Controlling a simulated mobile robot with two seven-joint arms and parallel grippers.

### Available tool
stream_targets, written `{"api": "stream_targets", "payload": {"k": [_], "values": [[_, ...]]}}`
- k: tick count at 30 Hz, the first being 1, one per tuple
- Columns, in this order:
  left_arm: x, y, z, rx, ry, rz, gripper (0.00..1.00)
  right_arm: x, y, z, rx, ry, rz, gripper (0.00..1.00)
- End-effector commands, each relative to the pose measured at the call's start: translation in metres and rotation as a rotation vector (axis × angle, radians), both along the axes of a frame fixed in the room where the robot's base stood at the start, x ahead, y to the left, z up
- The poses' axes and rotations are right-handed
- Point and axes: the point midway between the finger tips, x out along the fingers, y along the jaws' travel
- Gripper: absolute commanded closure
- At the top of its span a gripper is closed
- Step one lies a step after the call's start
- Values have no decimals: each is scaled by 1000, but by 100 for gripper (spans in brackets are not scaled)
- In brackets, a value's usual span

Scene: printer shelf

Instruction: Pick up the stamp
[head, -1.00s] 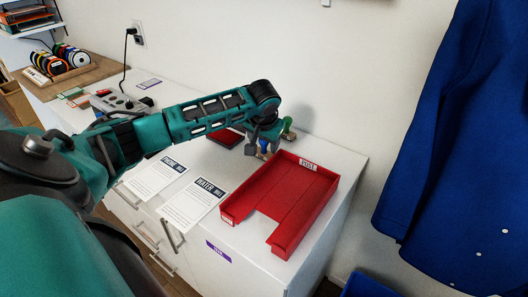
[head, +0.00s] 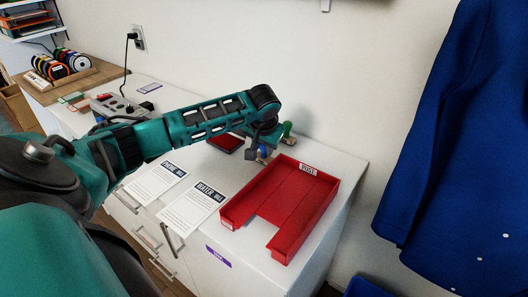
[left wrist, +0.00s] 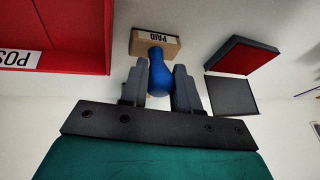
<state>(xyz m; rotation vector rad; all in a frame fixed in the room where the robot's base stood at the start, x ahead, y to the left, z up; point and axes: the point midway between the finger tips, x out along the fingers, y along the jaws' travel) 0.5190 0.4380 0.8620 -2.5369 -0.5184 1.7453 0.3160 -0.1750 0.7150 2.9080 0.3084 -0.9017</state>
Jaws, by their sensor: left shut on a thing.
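The stamp has a blue handle (left wrist: 160,76) and a wooden block (left wrist: 168,46) labelled PAID in the left wrist view. My left gripper (left wrist: 160,84) is shut on the blue handle, with one finger on each side. In the head view my left gripper (head: 264,152) is behind the red tray, and the stamp is mostly hidden by it. Whether the block touches the counter I cannot tell. A second stamp with a green handle (head: 287,129) stands behind the gripper. My right gripper is not in view.
A red tray (head: 325,205) labelled POST lies right of the gripper. An open ink pad (left wrist: 241,57) with a red inside lies on the other side. Two printed sheets (head: 156,181) (head: 192,208) lie on the white counter's front. A blue coat (head: 450,140) hangs at right.

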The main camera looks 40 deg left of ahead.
Motion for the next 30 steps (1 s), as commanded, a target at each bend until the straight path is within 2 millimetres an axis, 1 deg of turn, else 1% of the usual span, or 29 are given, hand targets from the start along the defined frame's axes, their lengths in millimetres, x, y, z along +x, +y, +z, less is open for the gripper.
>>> {"api": "stream_targets", "payload": {"k": [2, 5, 8, 11, 18, 21, 24, 27, 30], "values": [[0, 0, 2, 0, -1, 0, 100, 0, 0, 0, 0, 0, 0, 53], [1, 0, 10, 0, -2, 1, 100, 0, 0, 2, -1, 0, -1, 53], [1, 0, 26, 0, -3, 1, 100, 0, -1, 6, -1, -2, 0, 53], [1, 0, 52, 0, -5, 0, 100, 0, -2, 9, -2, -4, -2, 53], [1, 0, 122, 0, -6, -1, 100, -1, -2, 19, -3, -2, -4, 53], [1, 0, 149, -1, -6, 0, 100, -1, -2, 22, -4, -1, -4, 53], [1, -1, 169, -1, -4, -1, 100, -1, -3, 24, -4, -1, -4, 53], [1, 0, 185, -1, -3, 0, 100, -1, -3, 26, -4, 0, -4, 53], [1, 0, 195, -1, -2, 0, 100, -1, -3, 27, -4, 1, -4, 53]]}}
